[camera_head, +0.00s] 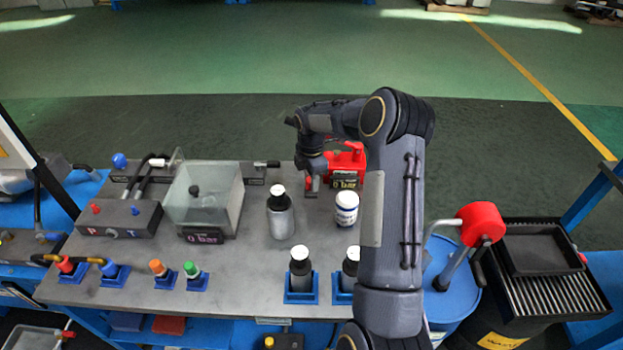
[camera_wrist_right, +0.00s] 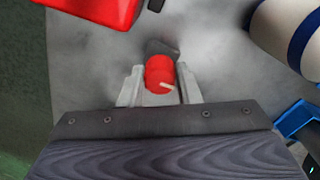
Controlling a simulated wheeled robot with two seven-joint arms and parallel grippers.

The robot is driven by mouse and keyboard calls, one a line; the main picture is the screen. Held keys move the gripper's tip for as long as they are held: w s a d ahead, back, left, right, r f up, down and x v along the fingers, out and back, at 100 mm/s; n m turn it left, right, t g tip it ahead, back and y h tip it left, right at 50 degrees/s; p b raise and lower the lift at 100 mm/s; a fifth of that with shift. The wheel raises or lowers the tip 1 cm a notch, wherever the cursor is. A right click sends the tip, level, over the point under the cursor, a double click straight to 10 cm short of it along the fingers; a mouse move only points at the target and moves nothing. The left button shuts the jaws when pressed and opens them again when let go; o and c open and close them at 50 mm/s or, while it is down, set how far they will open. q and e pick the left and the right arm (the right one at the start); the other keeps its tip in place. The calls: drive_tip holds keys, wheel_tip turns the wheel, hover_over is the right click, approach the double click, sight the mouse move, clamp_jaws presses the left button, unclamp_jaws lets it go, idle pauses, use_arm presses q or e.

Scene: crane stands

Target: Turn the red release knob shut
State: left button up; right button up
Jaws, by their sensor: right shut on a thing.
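The red release knob (camera_wrist_right: 158,70) is round, with a short pale pointer mark toward its lower right in the wrist view. My right gripper (camera_wrist_right: 160,84) has one finger on each side of the knob and is shut on it. In the head view my right gripper (camera_head: 312,188) reaches down to the bench beside the red hand pump (camera_head: 350,160) with its "0 bar" display. Part of the red pump body (camera_wrist_right: 95,10) also shows at the top of the wrist view. My left gripper is not in view.
A white jar (camera_head: 346,208) stands close to the right gripper. A dark bottle with a white cap (camera_head: 280,215) and a clear tank (camera_head: 203,195) stand to the left. Two bottles in blue holders (camera_head: 301,285) are near the front edge. A blue drum (camera_head: 447,285) is at right.

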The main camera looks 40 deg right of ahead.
drive_tip(key=shift+r, duration=0.1)
drive_tip(key=o, duration=1)
drive_tip(key=shift+r+b, duration=0.35)
drive_tip(key=shift+r, duration=3.5)
drive_tip(key=shift+r, duration=0.1)
